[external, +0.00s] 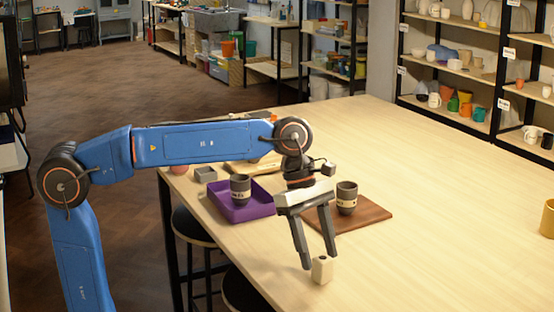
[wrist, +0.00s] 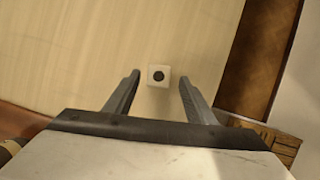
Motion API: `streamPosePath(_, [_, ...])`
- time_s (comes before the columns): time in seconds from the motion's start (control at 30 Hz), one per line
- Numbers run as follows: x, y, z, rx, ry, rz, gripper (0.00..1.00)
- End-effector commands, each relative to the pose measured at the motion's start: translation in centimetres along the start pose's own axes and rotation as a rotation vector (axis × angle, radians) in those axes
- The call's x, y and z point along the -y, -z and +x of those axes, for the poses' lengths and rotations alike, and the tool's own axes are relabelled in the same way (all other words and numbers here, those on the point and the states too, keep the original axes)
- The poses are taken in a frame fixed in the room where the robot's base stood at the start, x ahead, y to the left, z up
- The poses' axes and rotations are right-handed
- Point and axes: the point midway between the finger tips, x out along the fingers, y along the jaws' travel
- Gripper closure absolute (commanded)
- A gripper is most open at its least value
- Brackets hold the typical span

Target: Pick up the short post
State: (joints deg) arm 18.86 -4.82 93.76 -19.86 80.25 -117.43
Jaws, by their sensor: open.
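The short post (external: 322,270) is a small cream block standing upright near the table's front edge. In the wrist view the short post (wrist: 158,76) shows from above as a pale square with a dark round hole in its top. My gripper (external: 321,262) is open, with its fingers pointing down close to the post. In the wrist view my gripper (wrist: 159,75) has a finger on each side of the post's position, with a gap on both sides. The fingertips' exact height against the post is hard to tell.
Behind my gripper, a dark cup (external: 347,198) stands on a brown board (external: 375,213). Another dark cup (external: 240,189) stands in a purple tray (external: 262,206). A yellow mug (external: 547,218) is at the right edge. The table (external: 440,200) right of the post is clear.

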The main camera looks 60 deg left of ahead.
Motion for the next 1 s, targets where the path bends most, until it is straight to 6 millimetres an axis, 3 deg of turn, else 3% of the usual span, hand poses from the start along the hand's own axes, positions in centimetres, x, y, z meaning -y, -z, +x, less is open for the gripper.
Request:
streamPosePath(0.23, [-0.2,0.0,3.3,-0.001,0.002,0.001,0.5])
streamPosePath(0.57, [-0.3,0.0,4.0,0.0,0.0,0.0,0.5])
streamPosePath(0.77, [-0.3,0.0,4.0,0.0,0.0,0.0,0.93])
streamPosePath(1.0, [-0.3,0.0,4.0,0.0,0.0,0.0,0.96])
